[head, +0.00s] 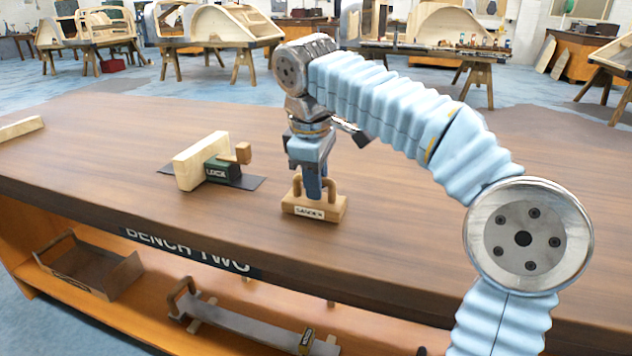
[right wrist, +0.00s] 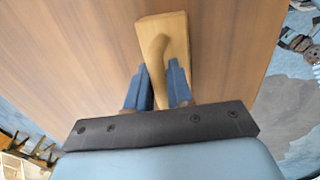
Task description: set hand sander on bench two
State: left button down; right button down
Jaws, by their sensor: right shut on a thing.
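The hand sander (head: 314,207) is a wooden block with a handle and a label reading SANDER. It is at the top of bench two (head: 90,140), near its front edge; whether it touches the top or hovers just over it I cannot tell. My right gripper (head: 314,190) is above it with its blue fingers shut on the handle. In the right wrist view the sander (right wrist: 176,35) shows with its handle between the two fingers (right wrist: 158,85). The left gripper is not in view.
A pale wood block with a dark green tool marked LOCK (head: 215,168) stands on a dark mat left of the sander. A wood strip (head: 20,127) lies at the far left. The shelf below holds a tray (head: 90,268) and a long tool (head: 245,325). The bench's middle left is clear.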

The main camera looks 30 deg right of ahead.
aim_at(312, 205)
jog(key=c, duration=1)
grip_release()
jog(key=shift+f, duration=0.1)
notch_tip(312, 205, up, 12)
jog(key=s+a+p, duration=0.1)
jog(key=a+p, duration=0.1)
jog(key=p, duration=0.2)
jog(key=shift+s+p, duration=0.25)
jog(key=shift+p, duration=0.05)
jog(key=shift+d, duration=0.1)
